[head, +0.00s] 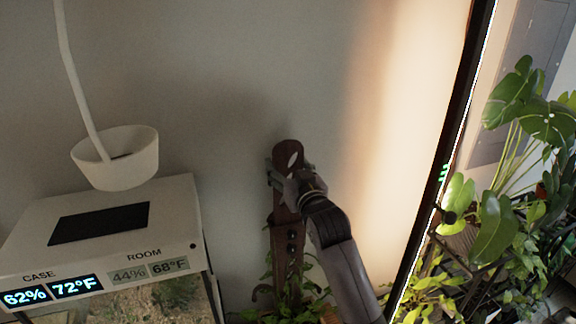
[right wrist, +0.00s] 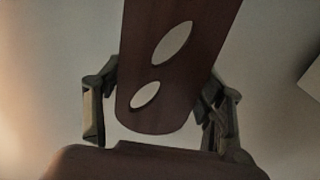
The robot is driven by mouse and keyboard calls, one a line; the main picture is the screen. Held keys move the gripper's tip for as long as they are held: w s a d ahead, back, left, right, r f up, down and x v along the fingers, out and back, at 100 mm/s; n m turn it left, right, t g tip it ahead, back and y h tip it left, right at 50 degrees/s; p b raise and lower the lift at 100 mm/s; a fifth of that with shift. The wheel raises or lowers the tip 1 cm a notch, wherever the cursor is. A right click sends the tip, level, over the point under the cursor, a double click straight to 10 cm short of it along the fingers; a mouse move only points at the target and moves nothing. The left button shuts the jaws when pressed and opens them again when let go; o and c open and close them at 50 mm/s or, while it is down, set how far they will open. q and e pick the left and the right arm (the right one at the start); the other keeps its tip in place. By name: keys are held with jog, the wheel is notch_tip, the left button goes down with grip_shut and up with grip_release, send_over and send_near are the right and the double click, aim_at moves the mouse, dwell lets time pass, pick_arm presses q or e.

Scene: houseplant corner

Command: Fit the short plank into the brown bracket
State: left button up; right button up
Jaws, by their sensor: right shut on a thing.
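The short plank (head: 284,150) is dark reddish-brown with a rounded end and an oval hole. It stands nearly upright near the wall in the middle of the head view. My right gripper (head: 290,181) is shut around its sides. In the right wrist view, the plank (right wrist: 190,82) shows two oval holes and its rounded end between the fingers of the right gripper (right wrist: 158,110). A brown upright piece with dark round knobs (head: 282,258), likely the bracket, is directly below the plank in the head view. My left gripper is out of view.
Leafy plants (head: 500,235) fill the right side behind a dark upright frame (head: 455,130). More foliage surrounds the foot of the brown upright. The wall above is bare.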

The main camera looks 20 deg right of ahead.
jog(key=o, duration=1.7)
jog(key=s, duration=1.2)
jog(key=shift+d, duration=0.2)
